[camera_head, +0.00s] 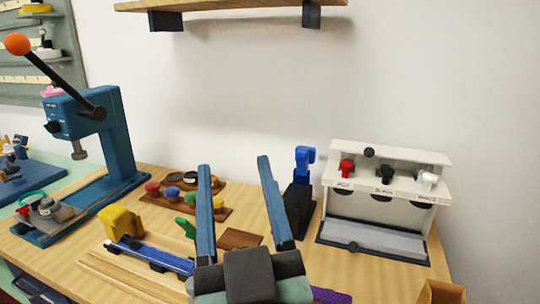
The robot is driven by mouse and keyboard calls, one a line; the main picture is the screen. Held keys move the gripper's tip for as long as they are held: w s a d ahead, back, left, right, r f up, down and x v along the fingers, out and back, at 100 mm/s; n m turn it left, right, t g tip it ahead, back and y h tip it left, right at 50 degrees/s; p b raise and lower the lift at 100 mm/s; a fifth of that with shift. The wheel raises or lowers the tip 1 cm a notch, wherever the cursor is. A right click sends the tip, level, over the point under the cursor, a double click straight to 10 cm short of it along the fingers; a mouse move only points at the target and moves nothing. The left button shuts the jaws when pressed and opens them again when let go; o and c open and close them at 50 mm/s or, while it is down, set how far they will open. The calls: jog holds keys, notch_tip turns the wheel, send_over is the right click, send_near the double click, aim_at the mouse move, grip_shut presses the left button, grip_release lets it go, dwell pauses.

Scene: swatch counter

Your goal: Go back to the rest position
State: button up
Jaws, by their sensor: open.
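My gripper (236,202) is in the lower middle of the head view. Its two long blue fingers stand apart and point up and away over the wooden counter (375,287). Nothing is held between them. A brown flat block (239,239) shows between the fingers, on the counter beyond. My gripper's body hides part of the counter's front.
A blue lever press (118,150) stands at left. A white dispenser (390,190) with several knobs is at right. A yellow object (121,223), a blue bar (150,254) and a dark stand with a blue top (298,195) flank my gripper. A shelf (230,5) hangs above.

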jog(key=s+d+r+m+t+h+p, duration=0.1)
jog(key=s+r+t+h+p, duration=0.1)
jog(key=r+p, duration=0.8)
jog(key=s+d+r+m+t+h+p, duration=0.2)
jog(key=r+p, duration=0.8)
jog(key=r, duration=1.7)
jog(key=shift+s+r+m+t+h, duration=0.2)
jog(key=shift+s+m+t+h, duration=0.1)
jog(key=shift+s+t+h, duration=0.15)
jog(key=shift+d+f, duration=0.1)
jog(key=shift+f, duration=0.05)
